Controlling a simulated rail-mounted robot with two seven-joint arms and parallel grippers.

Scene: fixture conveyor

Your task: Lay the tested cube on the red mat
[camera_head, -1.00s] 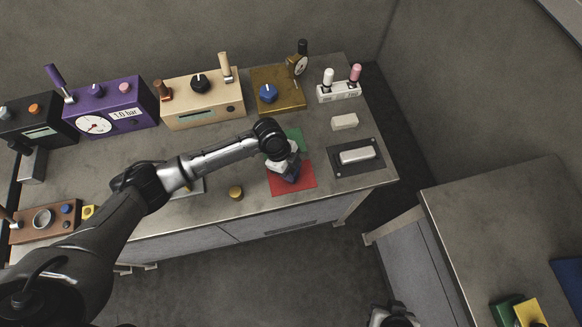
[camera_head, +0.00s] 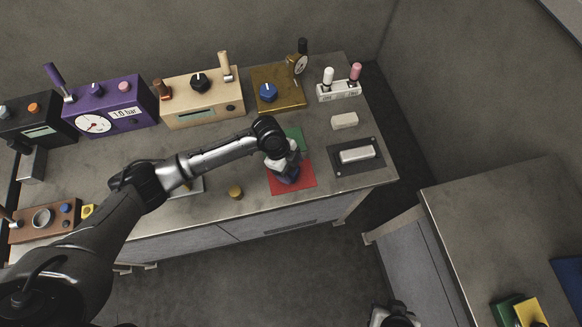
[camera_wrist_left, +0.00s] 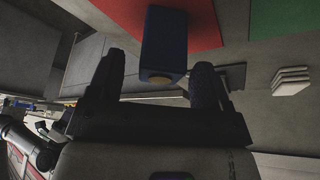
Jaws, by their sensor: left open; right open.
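The red mat (camera_head: 305,183) lies near the front edge of the bench, and it also shows in the left wrist view (camera_wrist_left: 203,22). A dark blue cube (camera_wrist_left: 163,42) appears to rest on the red mat; in the head view most of it is hidden under my left gripper (camera_head: 286,174). My left gripper (camera_wrist_left: 155,78) is open, with its two fingers apart on either side of the cube's near end and visible gaps beside it. My right gripper (camera_head: 391,316) shows only in part at the bottom edge of the head view, away from the bench.
A green mat (camera_head: 294,137) lies just behind the red one. To the right are a dark plate with a pale bar (camera_head: 357,155) and a white block (camera_head: 344,121). Several instrument boxes line the back.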

